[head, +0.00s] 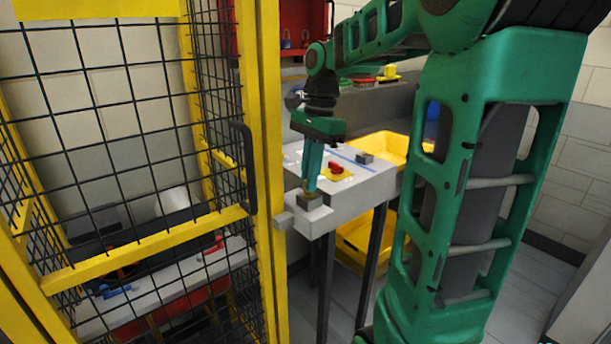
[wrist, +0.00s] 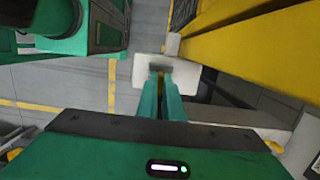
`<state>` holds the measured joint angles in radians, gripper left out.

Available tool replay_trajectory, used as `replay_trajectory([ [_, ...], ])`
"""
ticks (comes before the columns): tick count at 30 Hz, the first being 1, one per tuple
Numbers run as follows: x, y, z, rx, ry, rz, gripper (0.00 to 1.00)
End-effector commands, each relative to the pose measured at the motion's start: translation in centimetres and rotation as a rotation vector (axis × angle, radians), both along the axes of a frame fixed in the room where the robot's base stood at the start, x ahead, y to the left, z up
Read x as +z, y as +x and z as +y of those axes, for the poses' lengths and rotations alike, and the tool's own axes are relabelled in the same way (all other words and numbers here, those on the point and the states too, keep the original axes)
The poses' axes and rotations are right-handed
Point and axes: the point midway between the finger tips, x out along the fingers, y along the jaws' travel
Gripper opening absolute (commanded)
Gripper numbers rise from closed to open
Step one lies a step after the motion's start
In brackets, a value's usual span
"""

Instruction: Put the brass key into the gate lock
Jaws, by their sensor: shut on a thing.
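My gripper (head: 310,190) points down, its teal fingers shut on the brass key, just above the gate lock. Only a sliver of the brass key (head: 308,195) shows at the fingertips. The gate lock (head: 309,217) is a light grey box with a darker block on top, beside the yellow gate post. In the wrist view the fingers (wrist: 165,84) reach to the pale lock box (wrist: 186,76), with a thin brass strip of the key (wrist: 160,80) between them. I cannot tell whether the key's tip is inside the lock; the fingers hide the slot.
The yellow gate frame (head: 267,150) with black mesh and a dark handle (head: 244,165) stands left of the lock. A grey table (head: 352,197) with a red knob (head: 336,168) is behind it. A yellow bin (head: 384,147) lies beyond. My green arm fills the right.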

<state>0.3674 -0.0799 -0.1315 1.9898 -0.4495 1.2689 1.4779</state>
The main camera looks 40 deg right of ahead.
Motion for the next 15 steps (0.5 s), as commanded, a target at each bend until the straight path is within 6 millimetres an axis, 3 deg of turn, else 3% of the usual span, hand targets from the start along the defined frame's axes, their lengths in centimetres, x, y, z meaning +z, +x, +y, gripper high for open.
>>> replay_trajectory([
  [3, -0.27, -0.02, 0.03, 0.001, 0.000, 0.001, 0.00],
  [6, -0.24, -0.01, 0.02, 0.001, 0.000, 0.001, 0.28],
  [15, -0.17, 0.00, 0.00, 0.001, 0.000, 0.000, 0.29],
])
